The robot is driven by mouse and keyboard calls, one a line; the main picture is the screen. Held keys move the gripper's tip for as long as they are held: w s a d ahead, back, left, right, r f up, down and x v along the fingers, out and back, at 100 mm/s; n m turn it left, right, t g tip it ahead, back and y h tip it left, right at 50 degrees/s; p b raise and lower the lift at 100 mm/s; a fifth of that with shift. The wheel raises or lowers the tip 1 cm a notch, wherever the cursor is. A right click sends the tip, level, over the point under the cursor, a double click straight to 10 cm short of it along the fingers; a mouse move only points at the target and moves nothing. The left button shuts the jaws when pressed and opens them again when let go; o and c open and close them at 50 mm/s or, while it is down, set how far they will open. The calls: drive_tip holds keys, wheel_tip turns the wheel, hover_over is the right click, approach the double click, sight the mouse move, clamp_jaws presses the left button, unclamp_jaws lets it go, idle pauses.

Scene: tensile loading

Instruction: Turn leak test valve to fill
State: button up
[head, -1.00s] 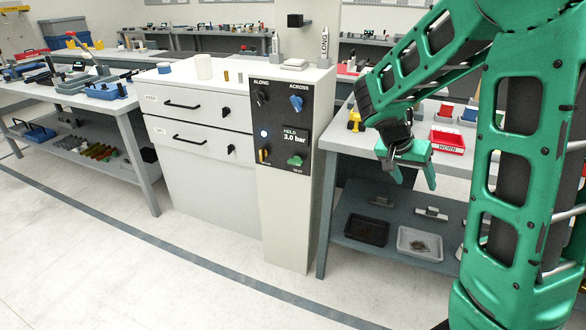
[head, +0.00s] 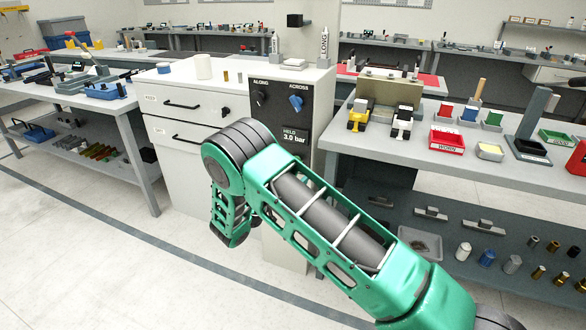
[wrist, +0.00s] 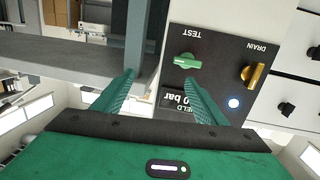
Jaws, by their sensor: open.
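The dark control panel (head: 289,101) is on the front of the white cabinet. In the wrist view it appears upside down. A yellow knob (wrist: 253,76) sits by the label DRAIN; no FILL label is legible. A green knob (wrist: 187,61) sits by the label TEST. The display (head: 296,136) reads HELD 3.0 bar. A lit lamp (wrist: 233,102) is beside the yellow knob. In the head view my arm hides the lower knobs and fingertips.
A black knob (head: 260,98) marked ALONG and a blue knob (head: 296,103) marked ACROSS are higher on the panel. Drawers with handles (head: 190,141) are left of it. A workbench (head: 425,155) with red bins stands close on the right. The left floor is clear.

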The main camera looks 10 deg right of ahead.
drive_tip(key=a+f+n+t+y, duration=0.1)
drive_tip(key=a+f+t, duration=0.1)
drive_tip(key=a, duration=0.3)
drive_tip(key=x, duration=1.1)
drive_tip(key=shift+a, duration=0.2)
drive_tip(key=shift+w+f, duration=0.1)
drive_tip(key=shift+f, duration=0.05)
